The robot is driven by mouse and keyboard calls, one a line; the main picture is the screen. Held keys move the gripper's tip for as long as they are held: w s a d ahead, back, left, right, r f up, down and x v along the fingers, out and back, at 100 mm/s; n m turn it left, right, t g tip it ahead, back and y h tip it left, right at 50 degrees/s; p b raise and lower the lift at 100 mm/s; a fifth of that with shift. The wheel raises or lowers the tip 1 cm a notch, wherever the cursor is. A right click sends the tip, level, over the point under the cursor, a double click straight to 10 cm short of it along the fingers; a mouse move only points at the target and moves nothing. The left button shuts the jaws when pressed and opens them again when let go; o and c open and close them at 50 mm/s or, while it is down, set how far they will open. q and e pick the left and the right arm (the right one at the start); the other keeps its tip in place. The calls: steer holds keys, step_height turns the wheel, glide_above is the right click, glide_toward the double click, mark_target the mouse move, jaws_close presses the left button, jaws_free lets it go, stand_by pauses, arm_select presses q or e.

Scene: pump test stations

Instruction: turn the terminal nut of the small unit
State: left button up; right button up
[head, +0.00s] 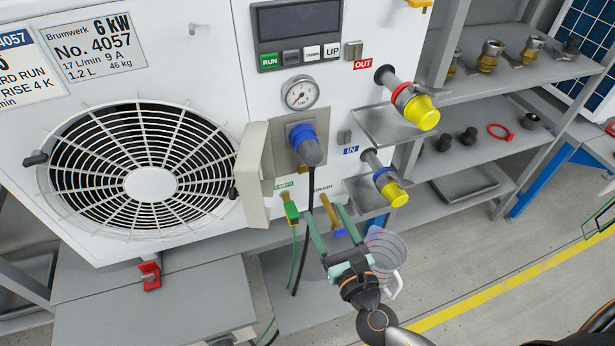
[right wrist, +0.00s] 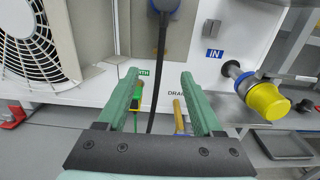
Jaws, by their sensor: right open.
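The white unit (head: 215,60) carries a plate reading No. 4057, 6 kW. Below its green EARTH label, a green-and-yellow clamp (head: 291,212) hangs at a small brass terminal (head: 284,196), with a green cable running down. The clamp also shows in the right wrist view (right wrist: 137,98), just inside the left finger. The nut itself is too small to make out. My right gripper (head: 322,211) is open and empty, its fingers pointing toward the panel below the power plug; it also shows in the right wrist view (right wrist: 158,76). My left gripper is not in view.
The brass drain valve (head: 331,210) with a blue handle sits close to my right fingers. A black cable (head: 309,200) hangs from the blue plug (head: 304,143) between terminal and drain. A measuring jug (head: 387,250) stands beside my gripper. Yellow-capped pipes (head: 422,112) project at right.

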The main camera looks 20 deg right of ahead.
mark_target(305, 172)
steer(key=w, duration=0.8)
steer(key=w+p, duration=0.1)
steer(key=w, duration=0.3)
steer(key=shift+a, duration=0.25)
steer(key=shift+c, duration=0.4)
jaws_close()
